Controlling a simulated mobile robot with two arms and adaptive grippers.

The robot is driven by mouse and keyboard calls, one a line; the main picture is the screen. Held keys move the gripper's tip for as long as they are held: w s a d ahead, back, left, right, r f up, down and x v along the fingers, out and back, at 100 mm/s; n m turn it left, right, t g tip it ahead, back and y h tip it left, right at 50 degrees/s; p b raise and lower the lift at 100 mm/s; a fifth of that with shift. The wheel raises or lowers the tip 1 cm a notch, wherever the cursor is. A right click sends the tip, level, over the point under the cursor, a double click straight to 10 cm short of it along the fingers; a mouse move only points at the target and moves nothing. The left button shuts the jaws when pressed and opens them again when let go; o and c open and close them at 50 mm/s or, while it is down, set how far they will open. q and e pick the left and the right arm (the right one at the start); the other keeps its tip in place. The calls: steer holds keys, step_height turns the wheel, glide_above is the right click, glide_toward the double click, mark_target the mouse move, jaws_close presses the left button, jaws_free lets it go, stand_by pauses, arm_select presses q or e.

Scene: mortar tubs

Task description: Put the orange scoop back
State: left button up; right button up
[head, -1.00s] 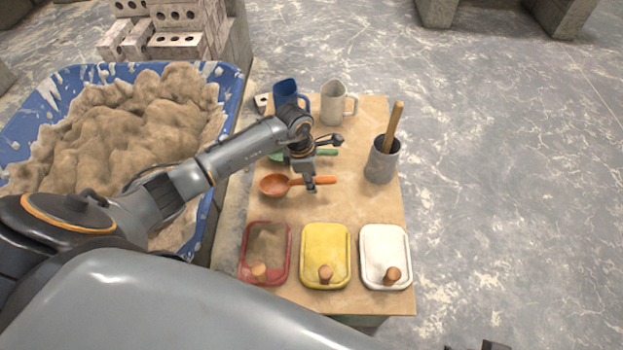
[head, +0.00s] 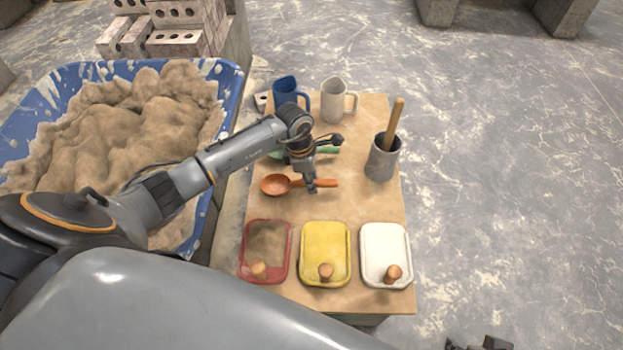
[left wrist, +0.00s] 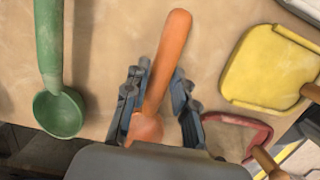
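The orange scoop (head: 276,184) is at the middle left of the wooden board, its bowl toward the left and its handle toward the right. My left gripper (head: 311,187) is at its handle. The scoop's lower part is partly hidden by the gripper body. I cannot tell whether the scoop touches the board. At the bottom right of the head view a small dark part shows, too little to read my right gripper.
A green scoop (left wrist: 60,114) lies beyond the orange one. A blue mug (head: 286,92), a pale mug (head: 333,102) and a grey pot (head: 380,162) stand behind. A blue mortar tub (head: 232,82) is left.

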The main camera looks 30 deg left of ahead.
arm_select(q)
steer(key=shift+o, duration=1.3)
steer(key=shift+r, duration=0.1)
step_height(320, 180, up, 12)
steer(key=a, duration=0.2)
steer(key=shift+s+f, duration=0.2)
steer(key=shift+s, duration=0.25)
